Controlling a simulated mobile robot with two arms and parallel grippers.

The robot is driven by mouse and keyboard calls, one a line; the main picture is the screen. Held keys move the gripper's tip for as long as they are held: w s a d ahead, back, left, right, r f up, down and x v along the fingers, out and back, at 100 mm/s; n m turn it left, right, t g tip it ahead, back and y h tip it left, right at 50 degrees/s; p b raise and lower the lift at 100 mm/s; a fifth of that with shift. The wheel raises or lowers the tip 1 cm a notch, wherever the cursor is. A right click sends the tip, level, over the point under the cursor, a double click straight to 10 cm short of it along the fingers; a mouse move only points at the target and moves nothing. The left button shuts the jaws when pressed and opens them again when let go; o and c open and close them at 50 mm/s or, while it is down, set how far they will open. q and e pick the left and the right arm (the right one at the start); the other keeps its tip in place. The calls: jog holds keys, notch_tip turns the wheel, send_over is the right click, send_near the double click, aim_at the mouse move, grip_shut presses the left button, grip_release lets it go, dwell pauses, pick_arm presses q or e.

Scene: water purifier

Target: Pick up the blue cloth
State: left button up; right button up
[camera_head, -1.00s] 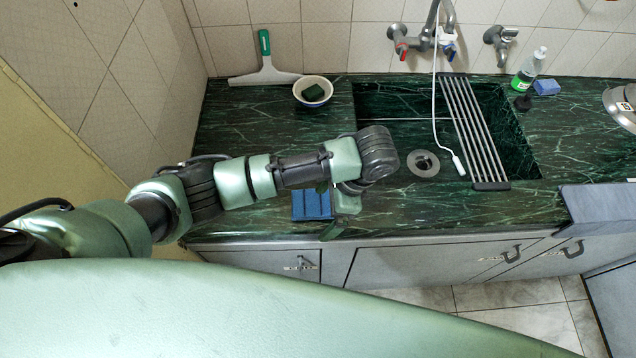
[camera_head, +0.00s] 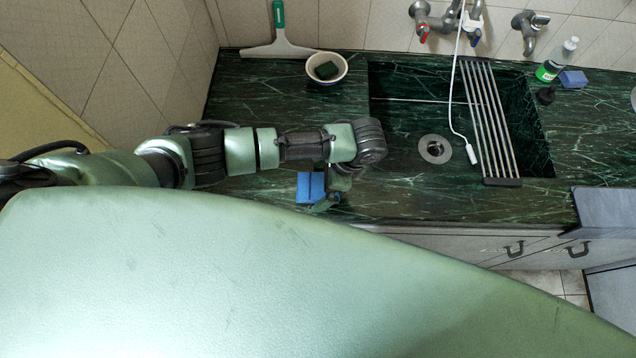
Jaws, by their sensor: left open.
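The blue cloth (camera_head: 309,187) lies flat on the dark green counter near its front edge. My left gripper (camera_head: 328,198) is at the cloth's right side, pointing down, and is open. Its fingers partly overlap the cloth's right edge in the picture, and I cannot tell whether they touch it. The wrist hides part of the area above the cloth. My right gripper is not in view.
A white bowl with a dark green sponge (camera_head: 327,70) stands behind my arm, beside a squeegee (camera_head: 279,43). The sink with its drain (camera_head: 435,149) and metal rack (camera_head: 488,125) is to the right. A green bottle (camera_head: 556,62) and a blue sponge (camera_head: 573,79) stand far right.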

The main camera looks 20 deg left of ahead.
aim_at(321, 185)
pick_arm(q)
jog(key=c, duration=1.4)
jog(key=shift+o, duration=0.2)
